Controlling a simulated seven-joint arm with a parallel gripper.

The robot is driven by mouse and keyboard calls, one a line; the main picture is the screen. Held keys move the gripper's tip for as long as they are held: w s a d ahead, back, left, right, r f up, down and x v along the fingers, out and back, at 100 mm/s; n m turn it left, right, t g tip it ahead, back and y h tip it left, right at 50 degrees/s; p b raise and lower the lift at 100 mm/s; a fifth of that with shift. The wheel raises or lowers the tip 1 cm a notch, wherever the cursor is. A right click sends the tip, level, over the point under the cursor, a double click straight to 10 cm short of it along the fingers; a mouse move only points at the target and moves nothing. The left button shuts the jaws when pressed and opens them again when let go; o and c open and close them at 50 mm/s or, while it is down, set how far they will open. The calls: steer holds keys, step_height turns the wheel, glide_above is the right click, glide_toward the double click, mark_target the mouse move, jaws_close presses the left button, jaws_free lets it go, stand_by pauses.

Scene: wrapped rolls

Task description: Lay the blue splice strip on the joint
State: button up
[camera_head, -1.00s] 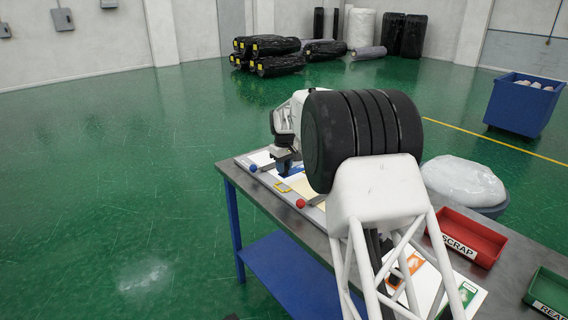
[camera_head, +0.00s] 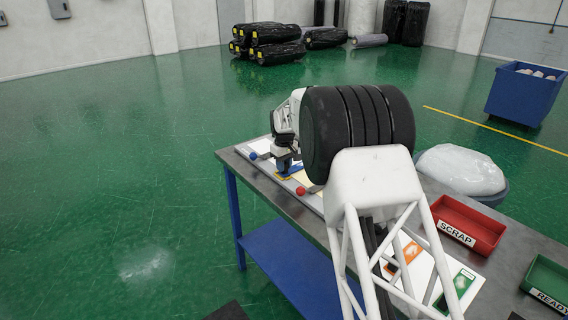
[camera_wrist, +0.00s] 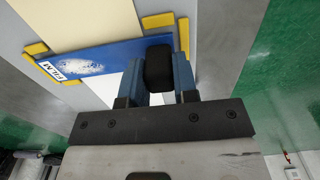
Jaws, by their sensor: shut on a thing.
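The blue splice strip (camera_wrist: 105,58), with a white speckled patch and a FILM label at its left end, lies across between a cream sheet (camera_wrist: 90,18) and a white sheet (camera_wrist: 118,86) in the wrist view. The joint itself is hidden under it. My gripper (camera_wrist: 160,72) is shut on a black block at the strip's right part, which appears to be its grip. Yellow corner pieces (camera_wrist: 158,20) border the strip. In the head view the strip (camera_head: 291,170) shows under my gripper (camera_head: 285,160). I cannot tell whether it touches the sheets.
A blue knob (camera_head: 252,155) and a red knob (camera_head: 301,191) stand along the board on the metal table (camera_head: 238,166).

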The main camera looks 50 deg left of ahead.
stand_by(0.3)
steer(key=o, duration=1)
steer(key=shift+o, duration=0.2)
steer(key=shift+r, duration=3.85)
